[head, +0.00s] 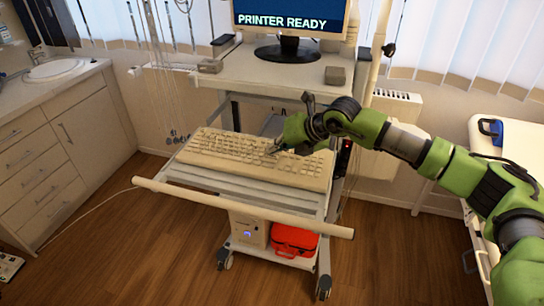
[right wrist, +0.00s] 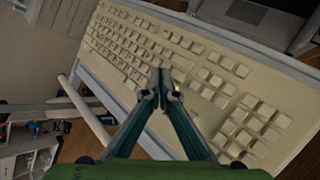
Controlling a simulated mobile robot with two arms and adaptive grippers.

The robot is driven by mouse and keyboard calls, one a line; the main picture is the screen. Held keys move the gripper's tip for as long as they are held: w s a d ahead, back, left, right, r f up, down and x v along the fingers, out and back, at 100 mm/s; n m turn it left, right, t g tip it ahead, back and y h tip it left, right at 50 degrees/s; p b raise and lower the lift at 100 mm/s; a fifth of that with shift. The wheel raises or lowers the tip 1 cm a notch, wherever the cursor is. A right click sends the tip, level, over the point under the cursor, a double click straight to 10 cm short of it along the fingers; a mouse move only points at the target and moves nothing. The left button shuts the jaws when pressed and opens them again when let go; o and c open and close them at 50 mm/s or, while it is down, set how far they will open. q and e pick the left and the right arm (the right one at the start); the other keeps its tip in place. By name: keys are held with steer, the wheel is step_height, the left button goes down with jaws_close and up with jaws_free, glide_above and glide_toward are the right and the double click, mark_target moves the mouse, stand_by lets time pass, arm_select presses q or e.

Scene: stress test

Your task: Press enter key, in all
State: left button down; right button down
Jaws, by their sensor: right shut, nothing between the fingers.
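A beige keyboard (head: 225,151) lies on the pull-out shelf of a cart; it also fills much of the right wrist view (right wrist: 215,52). My right gripper (head: 272,149) is shut and empty, with its fingertips over the right part of the keyboard. In the right wrist view the closed fingertips (right wrist: 161,78) are at the right end of the main key block, beside the smaller key groups. The enter key cannot be told apart; the fingers may hide it. Whether the tips touch a key cannot be told. A monitor (head: 290,15) above reads "PRINTER READY". My left gripper is out of view.
The cart's shelf has a front bar (head: 240,208). A red case (head: 295,241) and a computer box (head: 247,229) sit low on the cart. A sink counter (head: 85,73) stands left and a bed (head: 515,135) right. The wooden floor in front is mostly clear.

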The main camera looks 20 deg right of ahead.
mark_target(275, 157)
steer(key=shift+f+b, duration=0.3)
steer(key=shift+f, duration=0.05)
steer(key=shift+r, duration=0.15)
stand_by(0.4)
steer(key=shift+r, duration=0.7)
steer(key=shift+p, duration=0.3)
steer(key=shift+r+p, duration=1.1)
steer(key=shift+r, duration=1.4)
steer(key=shift+f, duration=0.1)
